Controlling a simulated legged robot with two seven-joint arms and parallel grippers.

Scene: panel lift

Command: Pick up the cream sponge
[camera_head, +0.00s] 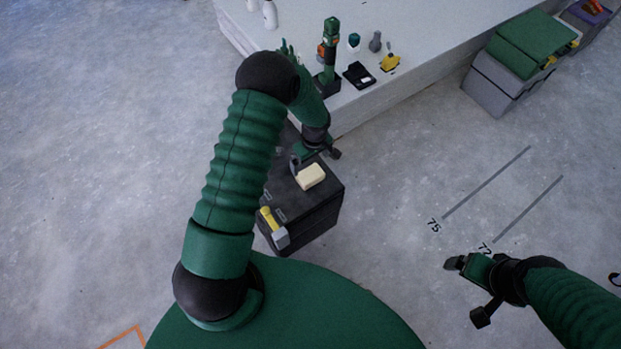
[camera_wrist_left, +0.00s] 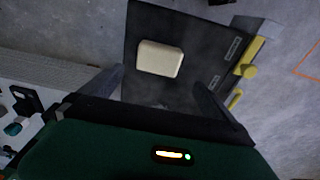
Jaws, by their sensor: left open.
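The cream sponge (camera_head: 311,176) lies flat on the top of a black box (camera_head: 322,205) in the head view. It also shows in the left wrist view (camera_wrist_left: 160,59), above and between the fingers. My left gripper (camera_head: 315,161) is just beyond the sponge, above the box top. In the left wrist view its two fingers (camera_wrist_left: 160,90) are spread apart with nothing between them. My right gripper (camera_head: 455,263) hangs over bare floor at the lower right of the head view; its jaw opening is not clear.
Grey bins (camera_head: 497,85) stand at the upper right. The floor right of the box is clear.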

